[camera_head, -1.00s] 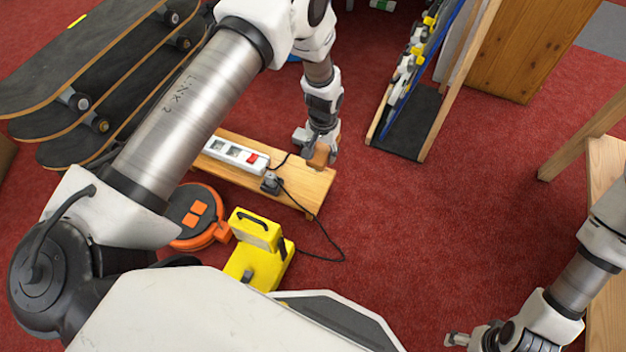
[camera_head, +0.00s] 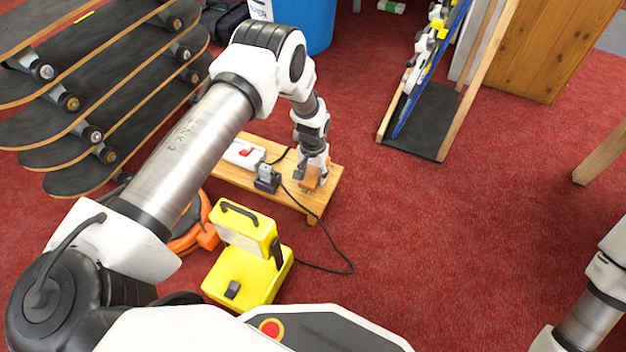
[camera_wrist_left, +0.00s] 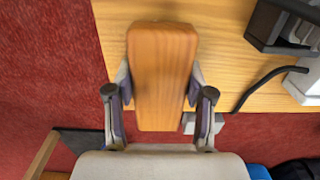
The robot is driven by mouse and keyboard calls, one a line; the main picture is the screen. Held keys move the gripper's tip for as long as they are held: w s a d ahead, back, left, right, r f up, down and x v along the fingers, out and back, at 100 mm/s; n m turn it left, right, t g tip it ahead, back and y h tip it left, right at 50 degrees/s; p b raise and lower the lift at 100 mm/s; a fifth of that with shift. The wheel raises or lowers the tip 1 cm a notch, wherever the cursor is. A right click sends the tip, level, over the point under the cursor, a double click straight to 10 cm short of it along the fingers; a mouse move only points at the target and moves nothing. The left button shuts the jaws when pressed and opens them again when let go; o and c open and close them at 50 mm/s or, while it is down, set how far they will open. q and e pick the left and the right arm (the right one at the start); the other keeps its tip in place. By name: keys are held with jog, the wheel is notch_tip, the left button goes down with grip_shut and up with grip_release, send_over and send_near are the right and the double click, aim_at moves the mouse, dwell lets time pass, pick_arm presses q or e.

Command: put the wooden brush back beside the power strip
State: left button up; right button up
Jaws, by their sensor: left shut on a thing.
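The wooden brush (camera_head: 309,178) is an orange-brown block, at the right end of the low wooden bench (camera_head: 327,190). My left gripper (camera_head: 314,170) is shut on it from above, with a finger on each side. In the left wrist view the brush (camera_wrist_left: 160,75) lies between the fingers of the left gripper (camera_wrist_left: 160,98), over the bench top. I cannot tell if it touches the wood. The white power strip (camera_head: 244,153) lies left of the brush, partly hidden by my arm. It also shows in the wrist view (camera_wrist_left: 306,84). My right gripper is out of frame.
A black plug (camera_head: 267,178) with a cable sits between strip and brush. A yellow work lamp (camera_head: 246,262) and an orange reel (camera_head: 190,232) stand before the bench. Skateboards (camera_head: 95,90) are at the left. Red carpet right of the bench is clear.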

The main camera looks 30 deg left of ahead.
aim_at(313, 172)
pick_arm(q)
jog(key=shift+c, duration=0.5)
jog(key=shift+f, duration=0.25)
jog(key=o, duration=1.3)
jog(key=shift+r, duration=0.1)
jog(key=shift+r, duration=0.1)
notch_tip(313, 172, up, 12)
jog(key=p, duration=0.6)
